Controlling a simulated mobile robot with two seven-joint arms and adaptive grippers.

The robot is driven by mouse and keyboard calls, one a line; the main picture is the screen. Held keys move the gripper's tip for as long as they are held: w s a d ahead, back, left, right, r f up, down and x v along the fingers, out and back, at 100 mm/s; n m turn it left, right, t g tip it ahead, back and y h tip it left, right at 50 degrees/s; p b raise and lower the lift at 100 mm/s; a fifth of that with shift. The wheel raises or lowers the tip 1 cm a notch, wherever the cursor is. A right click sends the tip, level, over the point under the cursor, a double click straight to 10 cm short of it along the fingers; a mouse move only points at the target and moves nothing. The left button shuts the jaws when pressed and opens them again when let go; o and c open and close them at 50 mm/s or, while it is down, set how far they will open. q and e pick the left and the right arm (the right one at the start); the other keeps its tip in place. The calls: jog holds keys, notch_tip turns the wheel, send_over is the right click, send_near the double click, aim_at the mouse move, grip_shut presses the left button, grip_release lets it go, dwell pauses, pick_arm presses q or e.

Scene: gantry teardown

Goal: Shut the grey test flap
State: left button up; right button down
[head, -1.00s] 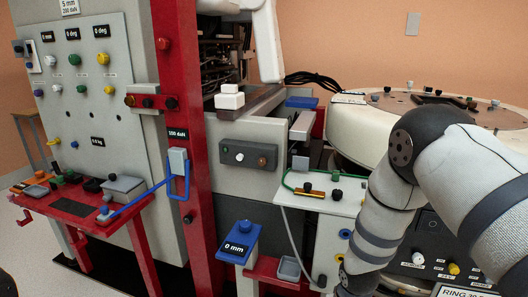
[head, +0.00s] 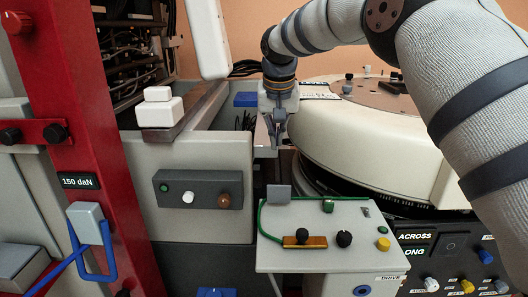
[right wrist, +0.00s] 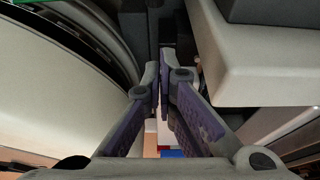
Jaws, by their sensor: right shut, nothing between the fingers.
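A small grey plate (head: 279,194) stands upright at the back left corner of the white control panel (head: 330,258); it looks like the grey test flap, though I cannot be sure. My right gripper (head: 276,143) points down above and behind this plate, apart from it, between the grey housing and the big cream drum. Its fingers are together and empty; they also show closed in the right wrist view (right wrist: 161,75). A pale slab (head: 264,135) is right beside the fingers; whether they touch it is unclear. My left gripper is not in view.
The cream drum (head: 350,150) lies close on the right of my gripper. On the left are a grey box with buttons (head: 198,190) and a red post (head: 60,110). Knobs and a green cable (head: 262,220) are on the white panel. Little free room surrounds the gripper.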

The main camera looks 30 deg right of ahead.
aim_at(277, 182)
jog(key=f, duration=0.2)
jog(key=f+p, duration=0.1)
jog(key=f, duration=0.2)
jog(key=s+f, duration=0.1)
jog(key=f, duration=0.1)
jog(key=shift+a+f, duration=0.1)
jog(key=shift+f, duration=0.3)
jog(key=shift+s+a+f, duration=0.15)
jog(key=shift+s+f, duration=0.05)
jog(key=shift+s, duration=0.05)
jog(key=shift+f, duration=0.3)
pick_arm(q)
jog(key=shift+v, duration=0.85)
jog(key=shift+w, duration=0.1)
